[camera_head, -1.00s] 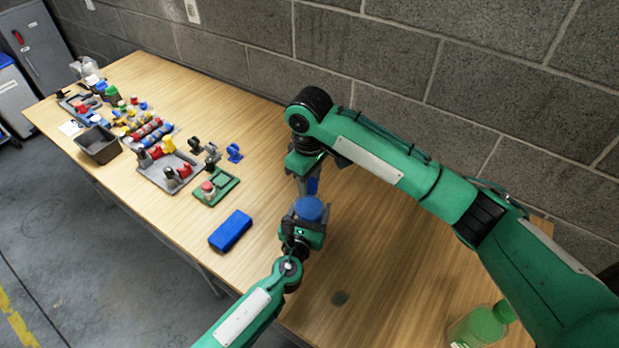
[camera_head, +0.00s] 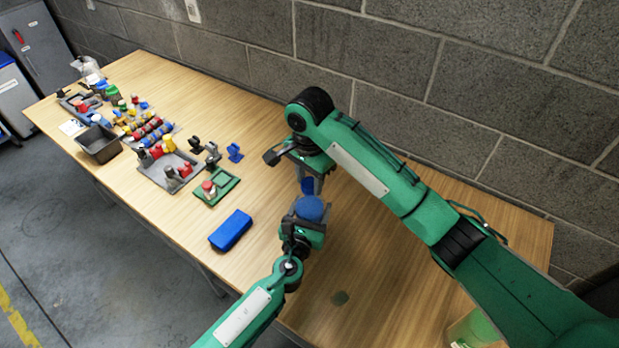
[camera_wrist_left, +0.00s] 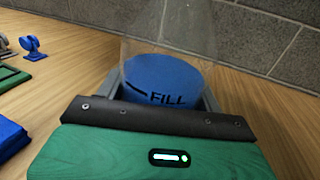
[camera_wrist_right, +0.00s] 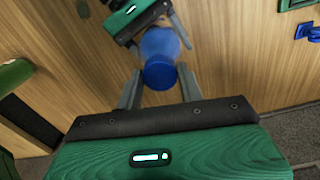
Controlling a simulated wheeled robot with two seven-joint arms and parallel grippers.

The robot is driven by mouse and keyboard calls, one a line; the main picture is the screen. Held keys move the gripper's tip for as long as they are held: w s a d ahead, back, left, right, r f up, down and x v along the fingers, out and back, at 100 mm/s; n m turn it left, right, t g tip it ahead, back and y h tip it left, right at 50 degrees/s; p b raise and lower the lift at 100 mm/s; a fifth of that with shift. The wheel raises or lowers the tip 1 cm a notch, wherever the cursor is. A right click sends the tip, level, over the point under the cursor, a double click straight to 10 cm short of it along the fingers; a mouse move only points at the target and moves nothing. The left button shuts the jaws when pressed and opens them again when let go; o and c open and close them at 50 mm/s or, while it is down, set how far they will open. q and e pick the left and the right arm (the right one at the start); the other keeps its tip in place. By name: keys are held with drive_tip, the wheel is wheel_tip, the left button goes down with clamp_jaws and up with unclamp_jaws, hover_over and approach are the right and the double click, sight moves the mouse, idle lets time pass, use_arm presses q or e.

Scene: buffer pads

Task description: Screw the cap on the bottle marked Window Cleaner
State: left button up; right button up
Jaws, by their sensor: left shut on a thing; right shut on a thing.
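A clear bottle with blue liquid (camera_head: 312,209) is held in my left gripper (camera_head: 303,228) above the table. In the left wrist view, the bottle (camera_wrist_left: 165,80) has a clear tapering upper part and the word FILL on its side; no Window Cleaner marking is readable. My right gripper (camera_head: 308,180) is above the bottle, shut on a blue cap (camera_head: 307,186). In the right wrist view, the cap (camera_wrist_right: 159,76) is between the fingertips, in line with the bottle (camera_wrist_right: 160,44). I cannot tell whether the cap's threads are engaged with the bottle's neck.
A blue case (camera_head: 230,230) lies left of the grippers. A green tray (camera_head: 217,190) holds a red-capped item. Grey trays of parts (camera_head: 165,175) and a dark bin (camera_head: 99,147) are farther left. A green bottle (camera_head: 472,330) is partly hidden behind my right arm.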

drive_tip(key=m, duration=0.4)
drive_tip(key=shift+m, duration=0.4)
drive_tip(key=m, duration=0.5)
drive_tip(key=shift+w+m, duration=0.1)
drive_tip(key=shift+m, duration=0.3)
drive_tip(key=o, duration=0.9)
drive_tip(key=shift+o, duration=0.2)
drive_tip(key=shift+r, duration=0.1)
drive_tip(key=shift+r, duration=2.15)
drive_tip(key=shift+c, duration=0.4)
